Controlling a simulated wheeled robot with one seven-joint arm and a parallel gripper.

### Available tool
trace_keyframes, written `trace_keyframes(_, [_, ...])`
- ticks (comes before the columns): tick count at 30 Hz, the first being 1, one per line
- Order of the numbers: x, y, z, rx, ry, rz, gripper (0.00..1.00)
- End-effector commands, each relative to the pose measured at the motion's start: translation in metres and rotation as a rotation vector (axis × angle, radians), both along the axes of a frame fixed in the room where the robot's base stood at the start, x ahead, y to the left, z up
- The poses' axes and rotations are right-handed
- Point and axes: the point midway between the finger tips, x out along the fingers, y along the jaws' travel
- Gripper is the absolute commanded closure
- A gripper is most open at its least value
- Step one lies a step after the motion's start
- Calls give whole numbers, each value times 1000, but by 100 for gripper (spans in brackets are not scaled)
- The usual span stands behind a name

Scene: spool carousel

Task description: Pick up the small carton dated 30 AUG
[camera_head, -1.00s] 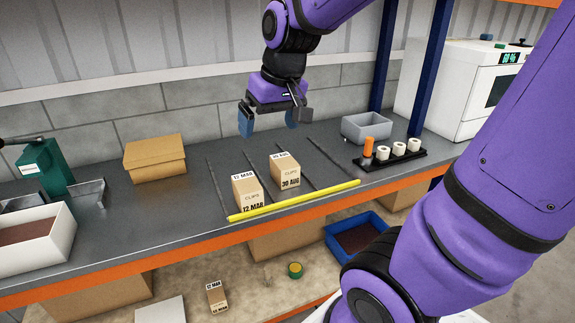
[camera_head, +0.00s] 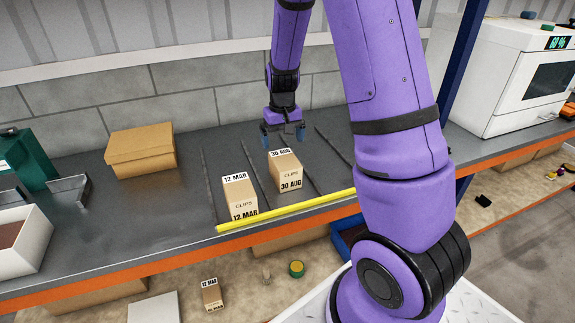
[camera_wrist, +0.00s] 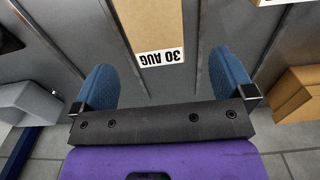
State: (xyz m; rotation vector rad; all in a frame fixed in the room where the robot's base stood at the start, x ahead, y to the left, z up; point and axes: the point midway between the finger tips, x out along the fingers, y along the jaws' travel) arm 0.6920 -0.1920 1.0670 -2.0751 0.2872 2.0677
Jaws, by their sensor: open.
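A yellow bar (camera_head: 290,211) runs along the worktop's front edge before the lanes. A brown box (camera_head: 140,150) stands at the back left. A white machine (camera_head: 510,75) is at the right. Another 12 MAR carton (camera_head: 211,294) lies on the lower shelf.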

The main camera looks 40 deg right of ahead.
Motion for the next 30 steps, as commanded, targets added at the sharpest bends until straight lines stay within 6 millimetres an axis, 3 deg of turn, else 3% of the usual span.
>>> trace_keyframes(12, [0,-2,-52,-1,8,-2,0])
trace_keyframes(19, [0,-3,-65,-2,6,-3,0])
trace_keyframes(30, [1,-8,-108,-2,5,-3,0])
